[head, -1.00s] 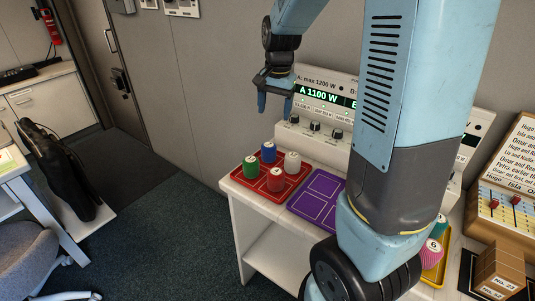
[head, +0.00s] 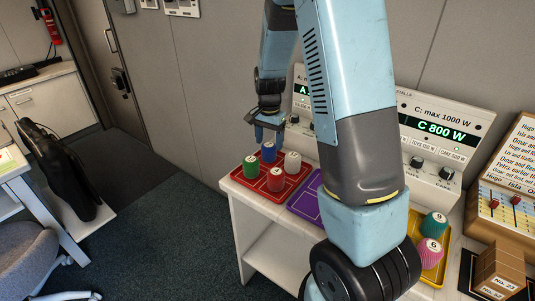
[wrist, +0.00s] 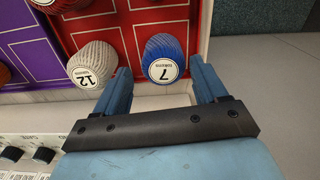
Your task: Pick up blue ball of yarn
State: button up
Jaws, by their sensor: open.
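The blue ball of yarn (head: 268,151), a wound spool with a white label, stands in the back left part of the red tray (head: 243,181). In the wrist view the blue yarn (wrist: 165,62) shows its label 7, just beyond and between the two fingertips. My gripper (head: 268,128) is above the blue yarn in the head view, pointing down. In the wrist view my gripper (wrist: 160,80) is open and empty, with a finger on either side of the yarn's near edge.
White yarn (head: 292,163) labelled 12 stands close beside the blue one, near one finger. Red yarn (head: 277,180) and green yarn (head: 250,167) share the tray. A purple tray (head: 303,207) lies to the right. The panel with knobs (head: 440,140) stands behind.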

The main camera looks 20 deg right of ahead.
aim_at(269, 151)
jog(key=shift+w+f, duration=0.15)
jog(key=shift+f, duration=1.3)
jog(key=shift+w+f, duration=0.1)
jog(key=shift+f, duration=1.35)
jog(key=shift+c, duration=0.3)
jog(key=c, duration=0.8)
